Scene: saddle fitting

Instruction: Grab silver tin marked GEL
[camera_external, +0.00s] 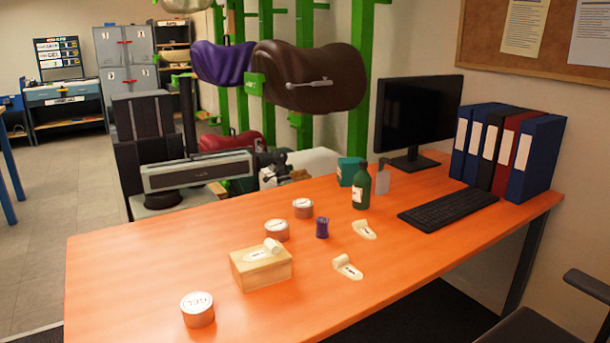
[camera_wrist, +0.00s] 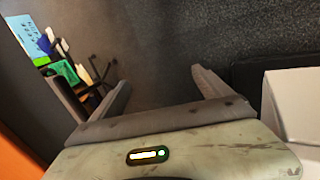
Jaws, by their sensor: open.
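A round tin marked GEL (camera_external: 198,312), with a pale lid and a copper-pink side, stands upright at the near left corner of the orange table (camera_external: 130,262). Two similar tins stand farther back, one behind the wooden box (camera_external: 276,231) and one beyond it (camera_external: 303,208); their lid markings are too small to read. My gripper (camera_external: 272,168) is past the table's far edge, well away from the GEL tin. In the wrist view my gripper (camera_wrist: 163,88) has its fingers spread, with nothing between them. No tin shows in the wrist view.
A wooden box (camera_external: 262,273) with a curled label on top stands between the GEL tin and the other tins. A purple jar (camera_external: 322,228), two curled labels, a green bottle (camera_external: 361,190), keyboard (camera_external: 447,205) and binders (camera_external: 540,160) occupy the right. The table's left strip is clear.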

